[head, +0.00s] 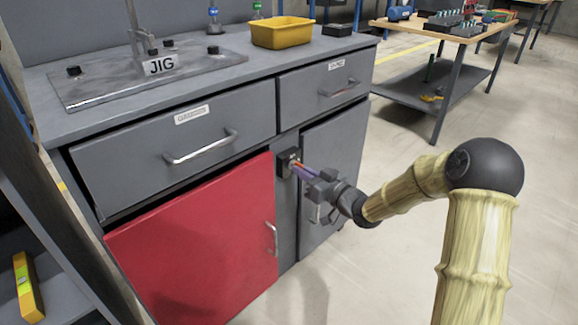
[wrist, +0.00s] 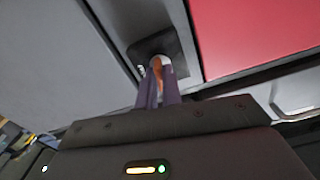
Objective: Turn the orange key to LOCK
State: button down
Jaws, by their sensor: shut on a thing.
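The orange key (wrist: 157,67) sits at a dark lock plate (wrist: 171,44) on the cabinet's upright between the two doors. In the head view the lock plate (head: 287,160) shows just right of the red door's top corner, and only a bit of orange shows at the fingers. My gripper (wrist: 158,82) is shut on the key, one finger on each side of it. In the head view my gripper (head: 302,168) reaches the lock from the right. The fingers hide much of the key. No LOCK marking can be read in either view.
The red door (head: 195,245) with its handle is left of the lock, and a grey door (head: 338,165) is right. Grey drawers (head: 190,145) with protruding handles are above. A yellow bin (head: 281,33) and a jig plate (head: 90,90) are on the bench top. Floor lies open to the right.

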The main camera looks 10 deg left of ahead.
jog(key=shift+d+f+n+b, duration=0.1)
jog(key=shift+f+n+b, duration=0.05)
jog(key=shift+n+b, duration=0.9)
jog(key=shift+n, duration=0.25)
jog(key=c, duration=1.5)
grip_release()
jog(key=shift+n, duration=0.3)
jog(key=v, duration=0.7)
jog(key=shift+p, duration=0.3)
